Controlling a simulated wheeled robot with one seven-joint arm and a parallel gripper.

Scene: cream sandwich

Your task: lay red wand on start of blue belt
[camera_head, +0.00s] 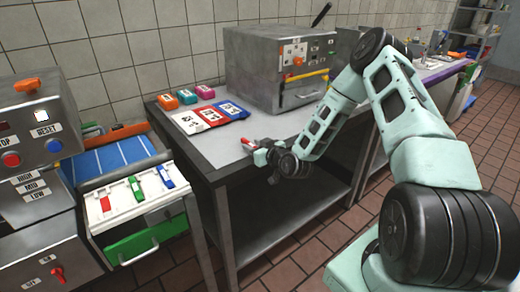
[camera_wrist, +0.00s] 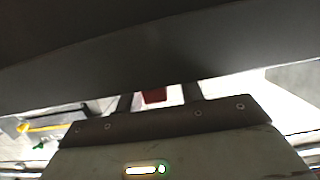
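A dark grey surface hides the fingertips there, so the contact is not clear. The blue belt (camera_head: 112,158) lies at the left behind a white tray (camera_head: 128,213). The belt is well to the left of my gripper.
A control box (camera_head: 40,140) stands left of the belt. Coloured cards (camera_head: 210,114) and a metal oven (camera_head: 280,68) are on the table (camera_head: 225,148).

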